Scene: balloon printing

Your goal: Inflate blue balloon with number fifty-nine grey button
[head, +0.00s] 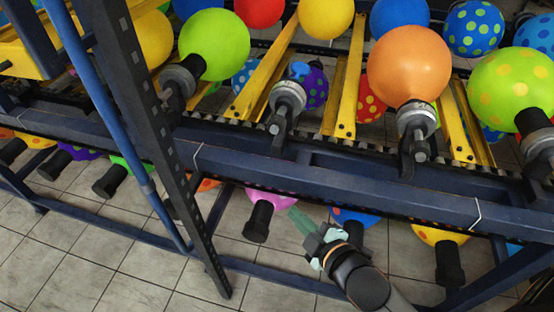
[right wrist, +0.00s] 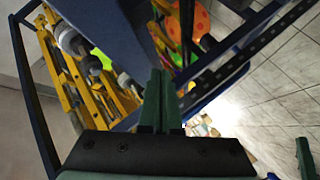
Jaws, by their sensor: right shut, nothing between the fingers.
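A small, limp blue balloon (head: 299,70) sits on a grey nozzle (head: 288,98) in the middle of the rack in the head view. A purple spotted balloon is behind it. My right gripper (head: 298,219) is below the front rail, with its green fingers together and empty, pointing up and left. It is well below the blue balloon, near a pink balloon's black holder. In the right wrist view, its shut fingers (right wrist: 162,100) point up toward the rack. No grey button numbered fifty-nine can be made out.
A dark blue rail (head: 330,190) crosses above my right gripper, and a dark slanted post (head: 160,140) stands at left. Inflated balloons, including an orange one (head: 409,65) and a green one (head: 214,45), fill neighbouring nozzles. A pink balloon (head: 270,198) hangs below the rail. Tiled floor is open below.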

